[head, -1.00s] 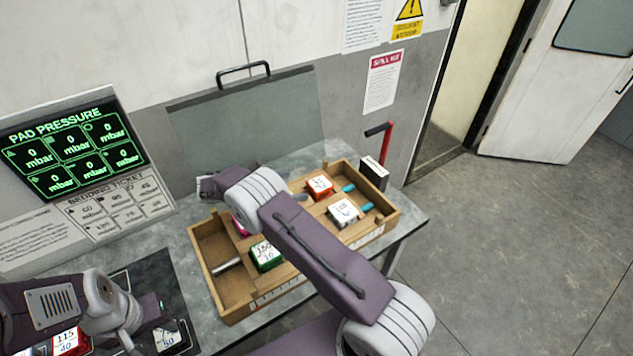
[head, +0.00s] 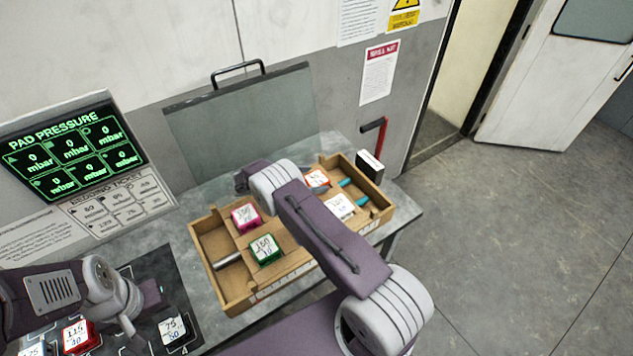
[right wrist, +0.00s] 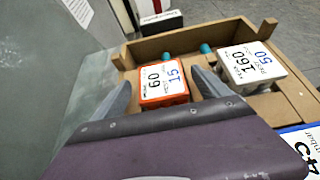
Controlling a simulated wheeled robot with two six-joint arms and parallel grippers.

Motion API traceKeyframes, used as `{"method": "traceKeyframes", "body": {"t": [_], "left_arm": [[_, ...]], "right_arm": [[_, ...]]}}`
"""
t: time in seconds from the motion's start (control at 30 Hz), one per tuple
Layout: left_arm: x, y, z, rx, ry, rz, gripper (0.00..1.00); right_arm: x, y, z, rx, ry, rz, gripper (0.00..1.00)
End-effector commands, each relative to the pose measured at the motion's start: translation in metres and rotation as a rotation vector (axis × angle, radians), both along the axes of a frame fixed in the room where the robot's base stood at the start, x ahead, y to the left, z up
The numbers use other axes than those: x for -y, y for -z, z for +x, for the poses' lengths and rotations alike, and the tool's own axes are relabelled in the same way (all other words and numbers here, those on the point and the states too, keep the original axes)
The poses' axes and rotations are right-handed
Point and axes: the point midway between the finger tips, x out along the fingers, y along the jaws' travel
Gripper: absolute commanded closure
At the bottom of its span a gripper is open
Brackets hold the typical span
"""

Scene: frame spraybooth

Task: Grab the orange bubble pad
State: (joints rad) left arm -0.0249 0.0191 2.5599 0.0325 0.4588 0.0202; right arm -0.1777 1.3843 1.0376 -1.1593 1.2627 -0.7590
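The orange pad (head: 317,178) is a small block with a white label, lying in the far right part of the wooden tray (head: 237,308). It also shows in the right wrist view (right wrist: 163,82), its label reading 60 and 15. My right gripper (right wrist: 163,92) is open, with one finger on each side of the orange pad in that view; I see no clear contact. In the head view my right arm hides most of that gripper. My left gripper (head: 132,328) is over the dark board at lower left, and its fingers are unclear.
A white pad (head: 340,206) sits beside the orange one; it is also close in the right wrist view (right wrist: 250,68). Pink (head: 245,217) and green (head: 265,249) pads lie further left in the tray. A grey panel (head: 240,120) stands behind. A dark board (head: 150,270) holds several pads.

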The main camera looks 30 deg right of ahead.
Motion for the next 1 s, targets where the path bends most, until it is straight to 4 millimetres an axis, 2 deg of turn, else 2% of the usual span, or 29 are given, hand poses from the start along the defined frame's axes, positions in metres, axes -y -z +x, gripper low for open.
{"method": "traceKeyframes", "body": {"t": [0.03, 0.2, 0.43, 0.57, 0.67, 0.73, 0.83, 1.0], "left_arm": [[0.000, 0.000, 0.000, 0.000, 0.000, 0.000, 0.64], [0.000, 0.000, 0.000, 0.000, 0.000, 0.000, 0.64], [0.000, 0.000, 0.000, 0.000, 0.000, 0.000, 0.64], [0.000, 0.004, 0.000, 0.000, 0.000, 0.000, 0.64], [0.000, 0.011, 0.000, 0.000, 0.000, 0.000, 0.64], [0.000, 0.018, 0.000, 0.000, 0.000, 0.000, 0.64], [0.000, 0.016, 0.000, 0.000, 0.000, 0.000, 0.64], [0.000, 0.025, 0.000, 0.000, 0.000, 0.000, 0.64]], "right_arm": [[0.000, 0.000, 0.000, 0.000, 0.000, 0.000, 0.30], [0.000, 0.000, 0.000, 0.000, 0.000, 0.000, 0.77], [0.000, -0.001, 0.000, 0.000, 0.000, 0.000, 0.77], [0.000, -0.009, 0.000, 0.001, 0.000, 0.000, 0.77], [-0.001, -0.024, 0.001, 0.005, 0.001, 0.001, 0.77], [0.000, -0.043, 0.000, 0.005, 0.001, 0.001, 0.77], [0.007, -0.055, -0.022, -0.002, 0.000, 0.000, 0.77], [0.021, -0.078, -0.059, 0.001, 0.002, 0.000, 0.77]]}}
